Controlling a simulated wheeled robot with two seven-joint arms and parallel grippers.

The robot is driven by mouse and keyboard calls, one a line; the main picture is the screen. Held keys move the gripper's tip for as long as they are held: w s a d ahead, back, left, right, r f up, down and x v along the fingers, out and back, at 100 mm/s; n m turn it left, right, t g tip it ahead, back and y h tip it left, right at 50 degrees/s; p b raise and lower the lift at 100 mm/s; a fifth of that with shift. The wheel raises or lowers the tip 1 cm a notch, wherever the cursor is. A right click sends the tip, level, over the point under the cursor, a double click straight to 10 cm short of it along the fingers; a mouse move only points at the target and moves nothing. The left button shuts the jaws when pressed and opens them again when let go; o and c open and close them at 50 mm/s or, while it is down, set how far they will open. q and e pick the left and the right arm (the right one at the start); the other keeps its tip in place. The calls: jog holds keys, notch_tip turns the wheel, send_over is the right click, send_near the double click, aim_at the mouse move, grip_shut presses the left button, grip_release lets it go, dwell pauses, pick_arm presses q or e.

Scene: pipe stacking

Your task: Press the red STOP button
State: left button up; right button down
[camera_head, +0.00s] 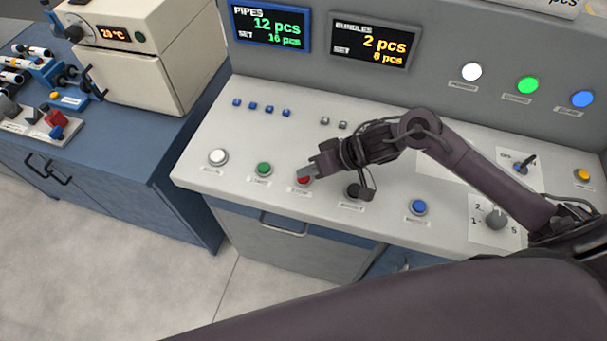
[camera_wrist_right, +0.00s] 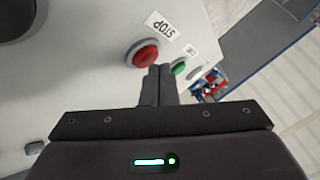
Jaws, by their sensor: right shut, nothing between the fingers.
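The red STOP button (camera_head: 304,179) sits in the front row of the grey control panel, partly covered by my right gripper (camera_head: 308,173). My right gripper is shut and empty. Its fingertips (camera_wrist_right: 160,70) are right beside the button's edge in that view; I cannot tell whether they touch it. My left gripper is not in view.
A green button (camera_head: 264,169) and a white button (camera_head: 218,157) lie left of the red one. A black button (camera_head: 353,191) and a blue button (camera_head: 418,207) lie right. Two displays (camera_head: 270,27) stand behind. A beige device (camera_head: 150,50) is on the left cabinet.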

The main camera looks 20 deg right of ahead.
aim_at(308, 179)
jog(key=shift+f, duration=0.45)
dwell(0.6)
jog(key=shift+r+p, duration=0.85)
jog(key=shift+p, duration=0.25)
jog(key=shift+r, duration=0.1)
notch_tip(308, 179, up, 5)
jog(key=p, duration=0.6)
jog(key=shift+s, duration=0.1)
dwell(0.4)
